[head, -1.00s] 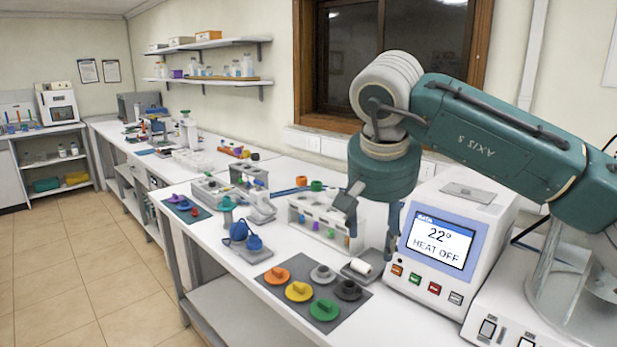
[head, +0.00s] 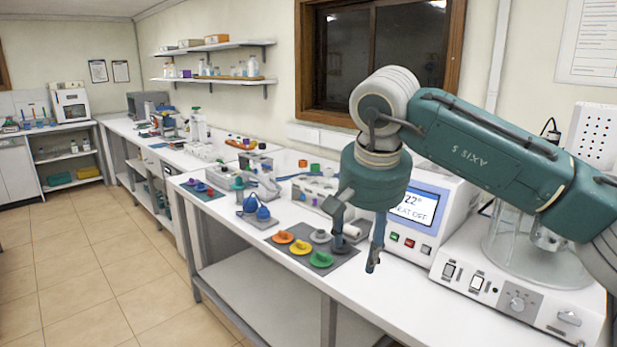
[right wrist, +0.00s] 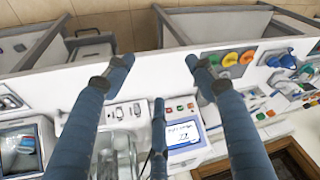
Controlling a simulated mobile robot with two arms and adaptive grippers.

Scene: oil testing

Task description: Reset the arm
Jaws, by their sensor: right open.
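My right arm reaches in from the right in the head view, teal, with its right gripper (head: 357,252) hanging over the bench's front part. The gripper's fingers point down, spread apart, with nothing between them. My left gripper is not seen in either view.
A heater box with a screen (head: 414,206) stands behind the gripper. A device with a glass vessel (head: 510,240) is to the right. A grey mat with coloured lids (head: 346,262) lies beside the gripper. The white bench's front right (head: 400,310) is clear.

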